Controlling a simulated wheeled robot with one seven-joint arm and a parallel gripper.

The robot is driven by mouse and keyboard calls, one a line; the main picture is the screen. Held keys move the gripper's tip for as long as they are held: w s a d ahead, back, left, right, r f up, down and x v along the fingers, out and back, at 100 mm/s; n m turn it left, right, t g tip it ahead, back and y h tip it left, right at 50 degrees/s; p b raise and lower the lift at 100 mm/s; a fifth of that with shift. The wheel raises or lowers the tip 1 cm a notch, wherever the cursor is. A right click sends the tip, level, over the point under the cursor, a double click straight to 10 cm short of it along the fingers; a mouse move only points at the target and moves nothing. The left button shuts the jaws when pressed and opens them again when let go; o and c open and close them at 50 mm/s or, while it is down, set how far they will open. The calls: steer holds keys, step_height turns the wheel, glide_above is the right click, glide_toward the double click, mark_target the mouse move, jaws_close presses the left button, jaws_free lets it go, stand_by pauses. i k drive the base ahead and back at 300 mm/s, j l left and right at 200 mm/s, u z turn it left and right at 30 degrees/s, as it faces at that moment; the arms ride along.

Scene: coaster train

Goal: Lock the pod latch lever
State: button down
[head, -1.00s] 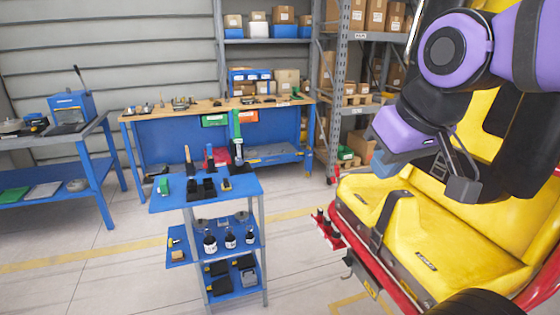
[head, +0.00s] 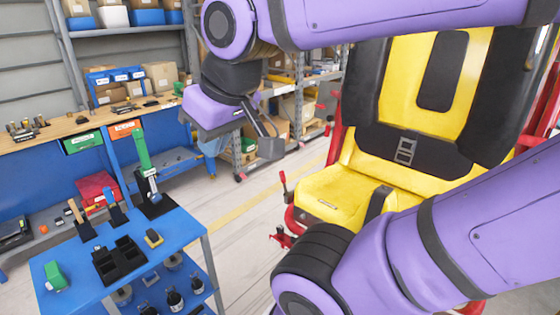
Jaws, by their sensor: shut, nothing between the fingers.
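The coaster pod has a yellow seat (head: 335,195) with black side pads and a buckle on its belt. A thin upright lever with a red grip (head: 283,182) stands at the seat's left edge; it looks like the latch lever, but its locked or unlocked state cannot be told. Lower down is another red fitting (head: 281,238), partly hidden by my arm. My gripper (head: 271,149) is shut and empty. In the picture it is just above and left of the red grip, with a gap between them; the depth between them is unclear.
A blue tool cart (head: 185,235) with a black tray, a green-handled tool and small parts stands at the left. A workbench (head: 60,128) and shelving are behind. Bare floor (head: 225,205) lies between cart and pod. My arm covers the pod's lower right.

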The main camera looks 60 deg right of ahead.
mark_target(282, 173)
steer(key=i+j+z, duration=0.2)
steer(key=i+z, duration=0.3)
steer(key=i+j+z, duration=0.35)
steer(key=z, duration=0.15)
steer(key=i, duration=0.05)
